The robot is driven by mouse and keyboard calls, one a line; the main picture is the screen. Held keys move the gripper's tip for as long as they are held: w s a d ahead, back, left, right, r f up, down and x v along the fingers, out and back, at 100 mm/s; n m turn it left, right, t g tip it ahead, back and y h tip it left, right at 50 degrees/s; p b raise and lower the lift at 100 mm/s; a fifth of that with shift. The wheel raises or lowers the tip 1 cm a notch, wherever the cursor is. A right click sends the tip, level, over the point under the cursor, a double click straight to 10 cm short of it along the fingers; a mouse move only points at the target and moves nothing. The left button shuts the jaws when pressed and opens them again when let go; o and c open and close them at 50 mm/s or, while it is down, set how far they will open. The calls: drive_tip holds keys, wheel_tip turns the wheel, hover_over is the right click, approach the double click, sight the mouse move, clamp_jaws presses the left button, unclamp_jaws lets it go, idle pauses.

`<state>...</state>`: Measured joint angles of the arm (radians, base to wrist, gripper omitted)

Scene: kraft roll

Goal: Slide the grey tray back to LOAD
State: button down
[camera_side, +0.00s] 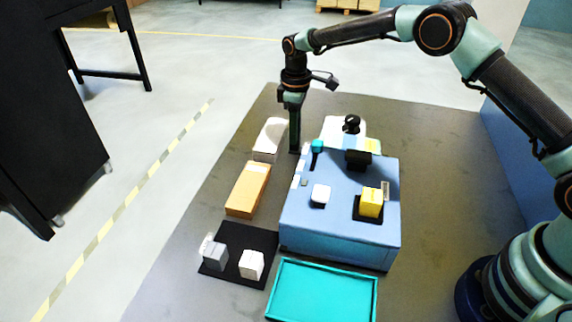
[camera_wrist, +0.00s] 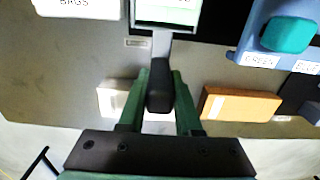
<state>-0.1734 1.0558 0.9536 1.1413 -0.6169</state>
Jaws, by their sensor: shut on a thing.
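The grey tray (camera_wrist: 165,29) shows at the top centre of the wrist view, with a grey rim and a pale green inside; its far part is cut off by the frame. A grey bar runs from it to a dark handle (camera_wrist: 160,88). My gripper (camera_wrist: 160,76) is shut on this handle, with a green finger on each side. In the side view my gripper (camera_side: 294,150) points down at the far left corner of the blue machine (camera_side: 340,232). I cannot make out the tray or its handle there. A small label (camera_wrist: 137,42) lies left of the bar; its text is unreadable.
A white box marked BAGS (camera_wrist: 75,8) stands left of the tray. A teal knob (camera_wrist: 288,35) sits on the machine at right, above GREEN and BLUE labels.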

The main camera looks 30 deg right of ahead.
drive_tip(key=shift+w+d+r, duration=0.1)
drive_tip(key=shift+w+d, duration=0.15)
drive_tip(key=c, duration=0.8)
unclamp_jaws()
drive_tip(key=shift+o, duration=1)
drive_tip(key=shift+a, duration=0.1)
drive_tip(key=shift+s, duration=0.1)
wheel_tip(320, 180, up, 12)
drive_tip(key=shift+r, duration=0.1)
